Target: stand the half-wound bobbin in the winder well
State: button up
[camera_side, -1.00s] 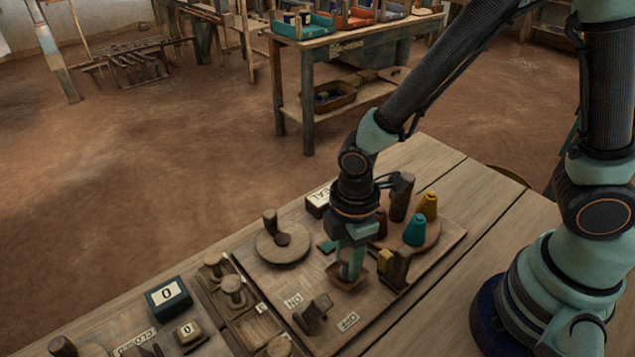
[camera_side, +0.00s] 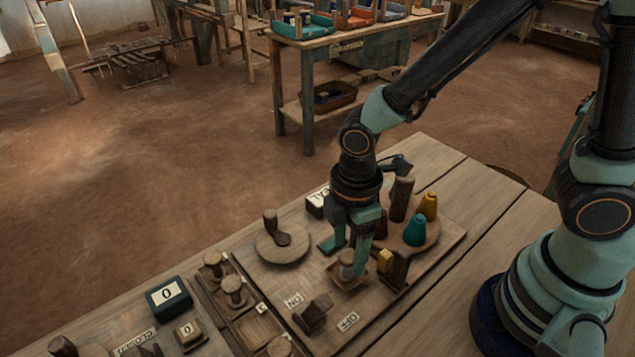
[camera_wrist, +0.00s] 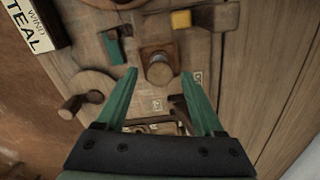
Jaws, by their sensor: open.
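A small bobbin (camera_side: 346,262) with a pale band stands upright, as far as I can tell, in the square wooden winder well (camera_side: 348,285) on the board. In the wrist view the round brown top of the bobbin (camera_wrist: 159,74) shows between my fingers, with the well's wall (camera_wrist: 157,49) behind it. My gripper (camera_side: 350,257) is open, pointing down over the well, with one finger on each side of the bobbin and a visible gap to each in the wrist view. The bobbin's lower end is hidden.
A yellow block (camera_side: 385,261) on a wooden post stands close right of the well. Behind it are a teal cone (camera_side: 415,230), a yellow cone (camera_side: 428,206) and a dark post (camera_side: 401,199). A round crank wheel (camera_side: 283,246) lies left. A lever (camera_side: 314,312) stands in front.

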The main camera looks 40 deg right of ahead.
aim_at(348, 255)
notch_tip(348, 255, up, 9)
jog(key=w+d+r+m+t, duration=0.1)
jog(key=d+r+m+t, duration=0.1)
jog(key=d+r+m, duration=0.2)
jog(key=w+d+r+m+t, duration=0.1)
jog(key=d+r+m+t, duration=0.2)
jog(key=d+m, duration=0.8)
notch_tip(348, 255, up, 2)
jog(key=shift+d+r+t, duration=0.1)
jog(key=shift+d+t, duration=0.2)
jog(key=shift+d, duration=0.05)
